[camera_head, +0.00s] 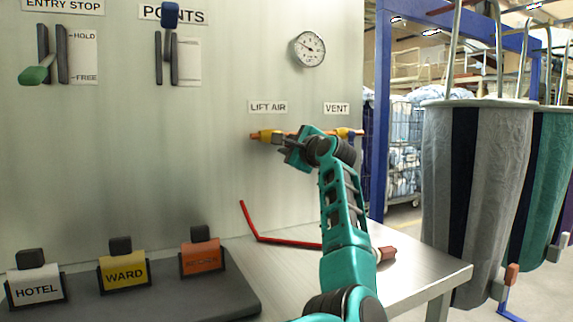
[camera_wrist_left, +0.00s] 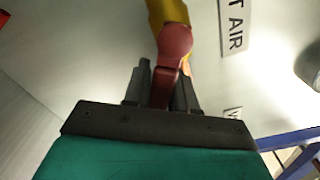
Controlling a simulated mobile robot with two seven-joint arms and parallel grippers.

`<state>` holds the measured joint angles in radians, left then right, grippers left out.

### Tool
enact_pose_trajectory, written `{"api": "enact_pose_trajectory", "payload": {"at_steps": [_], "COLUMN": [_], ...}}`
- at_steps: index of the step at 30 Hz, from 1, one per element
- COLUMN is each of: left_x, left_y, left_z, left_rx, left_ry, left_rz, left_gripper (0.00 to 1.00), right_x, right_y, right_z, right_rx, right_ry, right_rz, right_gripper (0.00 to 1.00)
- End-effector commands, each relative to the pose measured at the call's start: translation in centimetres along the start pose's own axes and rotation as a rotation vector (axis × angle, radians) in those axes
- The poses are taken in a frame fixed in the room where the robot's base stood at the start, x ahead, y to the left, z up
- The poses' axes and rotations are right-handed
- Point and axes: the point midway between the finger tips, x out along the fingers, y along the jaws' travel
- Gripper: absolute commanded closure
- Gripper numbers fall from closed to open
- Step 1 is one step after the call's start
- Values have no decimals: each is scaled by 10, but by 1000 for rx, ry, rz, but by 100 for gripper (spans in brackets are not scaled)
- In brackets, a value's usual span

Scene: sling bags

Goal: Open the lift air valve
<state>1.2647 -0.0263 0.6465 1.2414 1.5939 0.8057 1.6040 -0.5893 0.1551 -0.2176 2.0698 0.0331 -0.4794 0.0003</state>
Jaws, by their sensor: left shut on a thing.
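The lift air valve (camera_head: 265,136) has a yellow body on a copper-coloured pipe, under the LIFT AIR label (camera_head: 268,107). My left gripper (camera_head: 285,145) is at the right side of this valve. In the left wrist view, the valve's red handle (camera_wrist_left: 174,42) has a rounded end, and its narrower part runs down between the fingers of my left gripper (camera_wrist_left: 162,88), which are shut on it. The yellow body (camera_wrist_left: 167,12) shows behind it. In the head view my gripper hides the handle, so I cannot tell its angle there. My right gripper is not in view.
A second yellow valve (camera_head: 345,132) sits under the VENT label (camera_head: 337,108). A gauge (camera_head: 310,49) is above. A bent red bar (camera_head: 250,222) is near the table's back. HOTEL (camera_head: 37,287), WARD (camera_head: 125,271) and an orange tag stand at left. Bags (camera_head: 480,180) hang at right.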

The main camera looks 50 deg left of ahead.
Motion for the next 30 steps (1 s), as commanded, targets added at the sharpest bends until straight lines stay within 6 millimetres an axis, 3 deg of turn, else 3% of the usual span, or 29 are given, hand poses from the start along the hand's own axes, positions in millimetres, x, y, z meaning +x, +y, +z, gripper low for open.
{"api": "enact_pose_trajectory", "payload": {"at_steps": [5, 15, 30], "left_x": [0, 0, 0], "left_y": [-6, -18, -24], "left_z": [-2, 4, 8], "left_rx": [-165, -406, -526], "left_ry": [4, 3, 2], "left_rz": [2, 3, 2], "left_gripper": [100, 100, 100], "right_x": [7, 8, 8], "right_y": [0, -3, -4], "right_z": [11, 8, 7], "right_rx": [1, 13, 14], "right_ry": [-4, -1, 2], "right_rz": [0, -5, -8], "right_gripper": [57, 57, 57]}}
